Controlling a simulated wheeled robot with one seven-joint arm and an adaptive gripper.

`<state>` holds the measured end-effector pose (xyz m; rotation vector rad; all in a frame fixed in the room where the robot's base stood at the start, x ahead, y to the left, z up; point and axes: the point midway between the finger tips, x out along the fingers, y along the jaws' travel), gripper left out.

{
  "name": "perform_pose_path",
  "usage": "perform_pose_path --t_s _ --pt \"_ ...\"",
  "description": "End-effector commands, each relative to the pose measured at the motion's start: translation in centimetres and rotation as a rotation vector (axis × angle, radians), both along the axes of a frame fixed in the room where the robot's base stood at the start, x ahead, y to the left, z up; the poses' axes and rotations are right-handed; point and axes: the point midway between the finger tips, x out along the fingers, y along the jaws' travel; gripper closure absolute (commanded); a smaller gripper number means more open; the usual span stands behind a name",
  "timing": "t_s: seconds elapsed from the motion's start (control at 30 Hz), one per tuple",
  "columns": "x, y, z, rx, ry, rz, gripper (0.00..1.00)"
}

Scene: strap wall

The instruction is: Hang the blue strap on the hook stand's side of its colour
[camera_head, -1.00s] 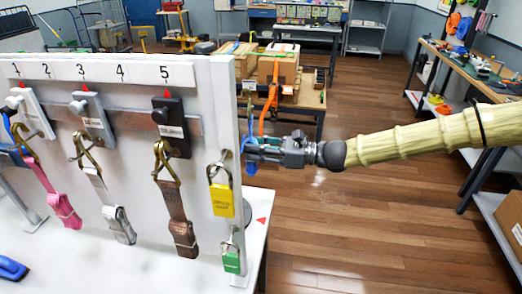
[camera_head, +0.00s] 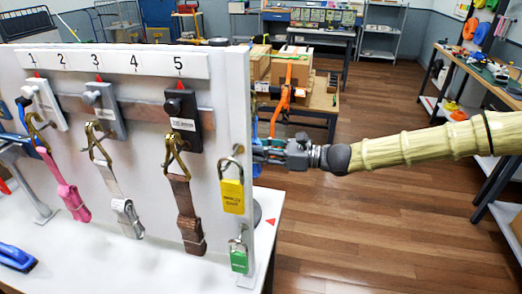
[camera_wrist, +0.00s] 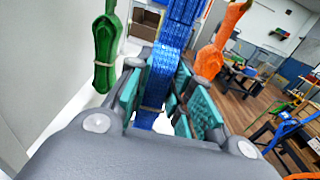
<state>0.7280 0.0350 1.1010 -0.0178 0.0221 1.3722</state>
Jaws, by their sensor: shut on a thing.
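My gripper (camera_head: 262,152) is at the right edge of the white numbered panel, partly hidden behind it. In the wrist view, my gripper (camera_wrist: 158,92) is shut on a blue strap (camera_wrist: 162,72), which runs upward between its teal pads. The strap's top end is out of that view, so I cannot tell what it touches there. In the head view the strap is mostly hidden by the panel. I cannot make out a separate hook stand with coloured sides.
A green strap (camera_wrist: 104,52) hangs left of the blue one and an orange strap (camera_wrist: 222,42) right. The white panel (camera_head: 120,190) carries pink (camera_head: 68,190), grey (camera_head: 122,208) and brown (camera_head: 186,205) straps and two padlocks. Open wooden floor (camera_head: 370,225) lies right.

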Motion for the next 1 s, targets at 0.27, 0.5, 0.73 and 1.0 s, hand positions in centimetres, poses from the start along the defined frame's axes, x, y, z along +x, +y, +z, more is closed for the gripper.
perform_pose_path --t_s 0.27,0.5,0.73,1.0 --pt "0.0 0.0 0.0 0.000 0.000 0.000 1.00" --pt "0.0 0.0 0.0 0.000 0.000 0.000 0.56" --pt "0.0 0.0 0.0 0.000 0.000 0.000 0.53" --pt "-0.2 -1.1 0.1 0.001 0.000 -0.001 0.53"
